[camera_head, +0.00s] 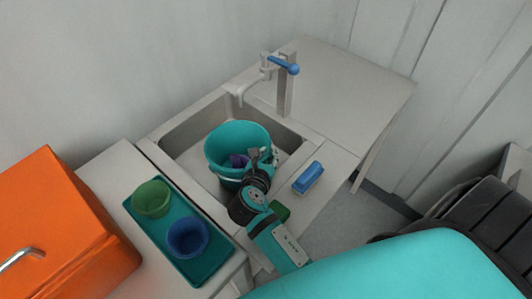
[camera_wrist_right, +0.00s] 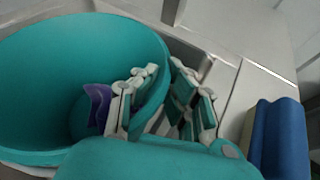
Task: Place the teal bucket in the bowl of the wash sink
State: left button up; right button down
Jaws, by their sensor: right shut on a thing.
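The teal bucket (camera_head: 226,139) is in or just over the bowl of the wash sink (camera_head: 181,142) in the head view. I cannot tell whether its base touches the bowl floor. A purple thing (camera_wrist_right: 97,106) lies inside the bucket. My right gripper (camera_head: 262,158) is shut on the bucket's near right rim. In the right wrist view the gripper's fingers (camera_wrist_right: 168,100) stand on either side of the bucket wall (camera_wrist_right: 60,60). My left gripper is not in view.
A teal tray (camera_head: 203,272) left of the sink holds a green cup (camera_head: 152,198) and a blue cup (camera_head: 187,238). An orange box (camera_head: 62,230) stands at the far left. A blue block (camera_head: 308,177) lies on the sink's right ledge. The tap (camera_head: 284,66) rises behind the bowl.

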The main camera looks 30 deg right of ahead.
jog(key=shift+f, duration=0.45)
jog(key=c, duration=1.5)
grip_release()
